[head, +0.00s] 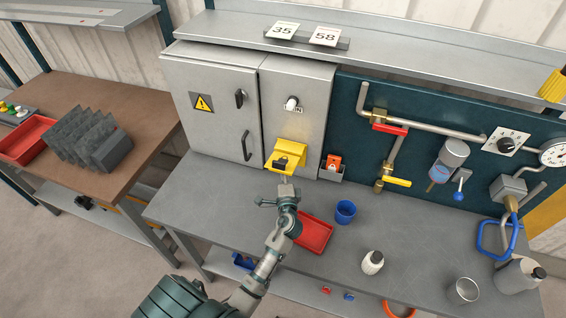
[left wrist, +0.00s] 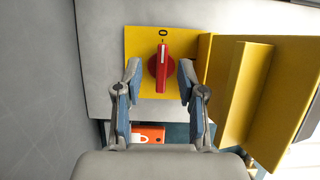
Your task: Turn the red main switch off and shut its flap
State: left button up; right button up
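The red main switch (left wrist: 162,68) sits on a yellow plate (left wrist: 135,42) in the left wrist view. Its handle lies in line with the 0 mark at the top of the plate. The yellow flap (left wrist: 235,95) stands open to the right of the plate; in the head view the yellow switch housing (head: 290,149) is low on the grey cabinet. My left gripper (left wrist: 160,72) is open, with one finger on each side of the switch and gaps visible. It also shows in the head view (head: 284,178), where the switch itself is hidden. My right gripper is out of view.
An orange padlock-marked item (left wrist: 148,134) is close by; an orange item (head: 333,162) hangs right of the housing. Below are a red tray (head: 318,236) and a blue cup (head: 345,211) on the grey bench (head: 215,200). A cabinet door handle (head: 246,146) is to the left.

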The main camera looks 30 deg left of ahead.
pick_arm(q)
jog(key=v, duration=0.6)
jog(key=shift+s+d+f, duration=0.1)
jog(key=shift+s+d, duration=0.05)
jog(key=shift+s, duration=0.05)
